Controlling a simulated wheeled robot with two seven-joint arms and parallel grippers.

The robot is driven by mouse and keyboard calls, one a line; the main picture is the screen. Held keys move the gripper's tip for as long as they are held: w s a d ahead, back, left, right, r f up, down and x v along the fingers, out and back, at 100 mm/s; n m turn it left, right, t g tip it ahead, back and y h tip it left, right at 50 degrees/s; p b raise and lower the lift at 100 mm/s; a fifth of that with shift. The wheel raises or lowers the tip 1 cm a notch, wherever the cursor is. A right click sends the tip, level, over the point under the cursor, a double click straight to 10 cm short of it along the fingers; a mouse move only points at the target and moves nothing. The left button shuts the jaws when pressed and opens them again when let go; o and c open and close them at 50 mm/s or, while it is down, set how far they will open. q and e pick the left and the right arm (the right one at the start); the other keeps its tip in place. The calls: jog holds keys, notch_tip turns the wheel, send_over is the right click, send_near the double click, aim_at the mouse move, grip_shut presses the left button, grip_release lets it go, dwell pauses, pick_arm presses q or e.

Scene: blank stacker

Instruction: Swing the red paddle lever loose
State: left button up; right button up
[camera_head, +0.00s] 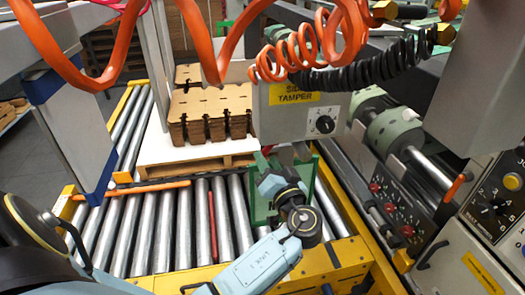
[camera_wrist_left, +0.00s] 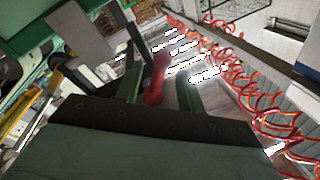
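The red paddle lever (camera_wrist_left: 155,80) shows in the left wrist view, upright between the two dark fingers of my left gripper (camera_wrist_left: 161,82). The fingers stand apart, with a gap visible on the right side of the lever. Whether the left finger touches it is hard to tell. In the head view my left gripper (camera_head: 287,155) is reaching up just below the grey side tamper box (camera_head: 295,110). The lever is hidden there behind the box and my wrist. My right gripper is not in view.
Stacked brown cardboard blanks (camera_head: 205,112) sit on a pallet (camera_head: 190,168) left of the gripper. Steel rollers (camera_head: 150,235) run below. Coiled orange hoses (camera_head: 310,40) hang above. A control panel (camera_head: 495,205) stands at the right.

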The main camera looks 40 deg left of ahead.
pick_arm(q)
jog(key=v, duration=0.8)
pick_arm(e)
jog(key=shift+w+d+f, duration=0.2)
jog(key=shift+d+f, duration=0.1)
pick_arm(q)
jog(key=shift+s+d+f, duration=0.1)
jog(key=shift+d, duration=0.05)
